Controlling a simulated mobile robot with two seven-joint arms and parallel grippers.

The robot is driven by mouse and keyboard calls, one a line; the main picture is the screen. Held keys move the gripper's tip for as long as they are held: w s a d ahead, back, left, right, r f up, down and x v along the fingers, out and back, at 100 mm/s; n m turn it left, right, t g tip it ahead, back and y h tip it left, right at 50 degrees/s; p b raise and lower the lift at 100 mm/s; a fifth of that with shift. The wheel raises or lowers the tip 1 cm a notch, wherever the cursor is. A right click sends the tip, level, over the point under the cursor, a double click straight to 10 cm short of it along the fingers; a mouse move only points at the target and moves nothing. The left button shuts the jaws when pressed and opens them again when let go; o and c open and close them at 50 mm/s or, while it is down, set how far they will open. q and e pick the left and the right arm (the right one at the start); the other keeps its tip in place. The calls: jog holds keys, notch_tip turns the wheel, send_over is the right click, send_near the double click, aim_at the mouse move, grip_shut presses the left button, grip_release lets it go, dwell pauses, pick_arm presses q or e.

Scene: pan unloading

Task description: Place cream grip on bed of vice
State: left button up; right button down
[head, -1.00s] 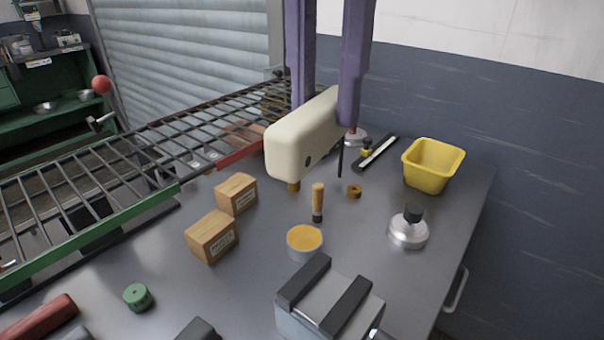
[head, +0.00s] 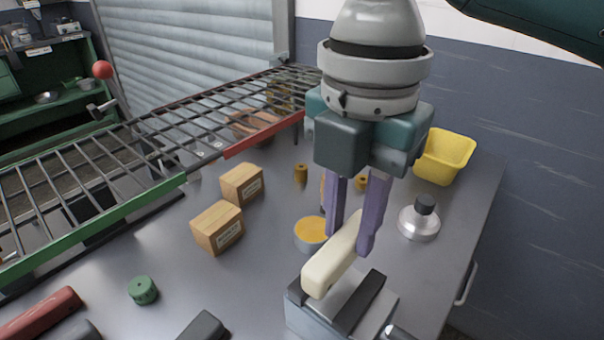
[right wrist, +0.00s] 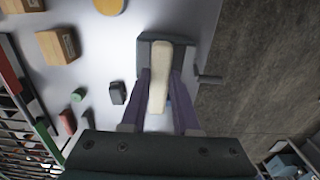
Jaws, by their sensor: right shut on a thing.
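The cream grip (head: 330,268) is a long, rounded pale block. My right gripper (head: 351,244) is shut on it with its two purple fingers, and the arm comes down from above. The grip is at the grey vice (head: 305,312), alongside its dark right jaw (head: 360,302), and hides most of the left jaw. In the right wrist view the grip (right wrist: 159,75) lies lengthwise between the fingers, over the vice (right wrist: 146,47). I cannot tell whether it touches the vice bed. My left gripper is not in view.
Behind the vice stands a round tin with an orange top (head: 311,232). Two cardboard boxes (head: 217,228) are to the left, with a green cylinder (head: 143,290) nearer. A silver weight (head: 419,224) and a yellow bin (head: 444,158) stand right. A wire rack (head: 150,160) runs along the left.

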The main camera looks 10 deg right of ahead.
aim_at(346, 254)
jog(key=shift+f, duration=2.3)
jog(key=c, duration=0.7)
grip_release()
jog(key=shift+f, duration=0.15)
jog(key=shift+o, duration=0.2)
notch_tip(346, 254, up, 12)
jog(key=shift+r, duration=0.2)
